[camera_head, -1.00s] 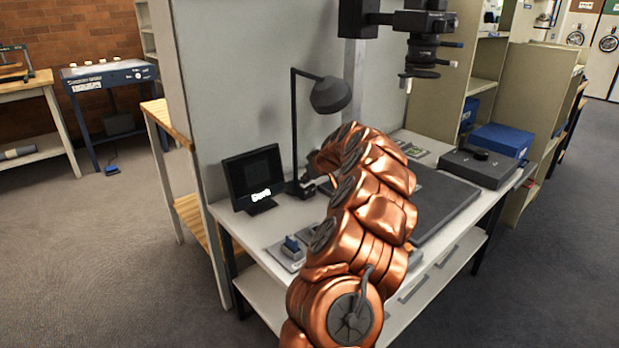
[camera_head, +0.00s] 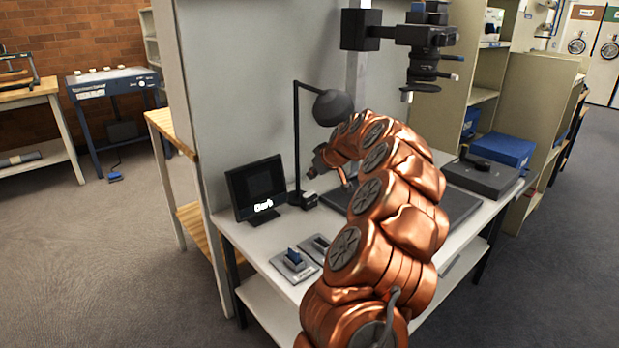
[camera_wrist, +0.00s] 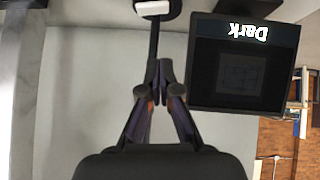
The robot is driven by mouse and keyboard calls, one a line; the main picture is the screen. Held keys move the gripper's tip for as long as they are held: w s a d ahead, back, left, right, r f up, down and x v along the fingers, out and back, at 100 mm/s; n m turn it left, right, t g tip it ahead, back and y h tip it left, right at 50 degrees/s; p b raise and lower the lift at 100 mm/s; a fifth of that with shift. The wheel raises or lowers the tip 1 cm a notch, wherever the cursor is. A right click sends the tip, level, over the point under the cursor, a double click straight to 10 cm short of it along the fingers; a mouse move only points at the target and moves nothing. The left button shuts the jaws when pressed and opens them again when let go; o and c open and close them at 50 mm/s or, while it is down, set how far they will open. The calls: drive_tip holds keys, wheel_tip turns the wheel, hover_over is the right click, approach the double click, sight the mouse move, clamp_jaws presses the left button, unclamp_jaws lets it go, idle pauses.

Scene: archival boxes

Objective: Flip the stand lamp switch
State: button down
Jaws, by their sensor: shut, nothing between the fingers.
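The stand lamp (camera_head: 334,107) is black, with a round shade on a thin pole and a base on the bench beside the monitor. A small dark box with a pale top, likely its switch (camera_head: 310,200), sits at the base. In the wrist view, which is upside down, the lamp pole (camera_wrist: 154,38) runs down from the base, and a white part (camera_wrist: 152,7) shows at the top edge. My gripper (camera_wrist: 159,68) is shut and empty, its tips overlapping the pole in the picture; contact cannot be told. In the head view my gripper (camera_head: 322,160) is just right of the pole, partly hidden.
A black monitor (camera_head: 257,190) reading "Dark" stands left of the lamp and also fills the wrist view's upper right (camera_wrist: 243,62). A camera column (camera_head: 415,40) overhangs the bench. A grey panel (camera_head: 250,90) stands behind.

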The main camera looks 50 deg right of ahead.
drive_tip(key=shift+p+v, duration=0.3)
drive_tip(key=shift+v, duration=2.3)
drive_tip(key=shift+a, duration=0.1)
drive_tip(key=shift+s+d+r+h+p, duration=0.1)
drive_tip(key=shift+s+d+h+p, duration=0.1)
drive_tip(key=shift+d+h+p, duration=0.3)
drive_tip(key=shift+d, duration=0.15)
